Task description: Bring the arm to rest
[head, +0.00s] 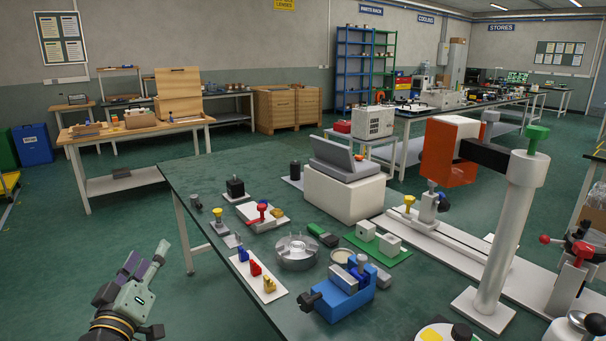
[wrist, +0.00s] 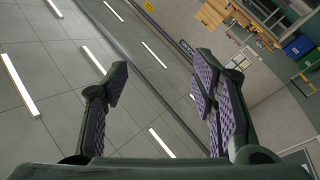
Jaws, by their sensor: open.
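My gripper (head: 146,272) is at the lower left of the head view, in free air to the left of the green workbench (head: 190,180). It points upward and touches nothing. In the wrist view my gripper (wrist: 165,95) shows its two fingers with purple ribbed pads spread wide apart, with nothing between them. Ceiling panels and light strips fill much of that view, so the wrist camera faces up. My arm below the wrist is mostly cut off by the lower edge of the head view.
The workbench carries a blue vise (head: 338,297), a round metal chuck (head: 297,251), a red toggle clamp (head: 263,213) and a tall white post (head: 507,235). A wooden table (head: 134,133) and a blue bin (head: 33,145) stand farther back. The floor left of the bench is clear.

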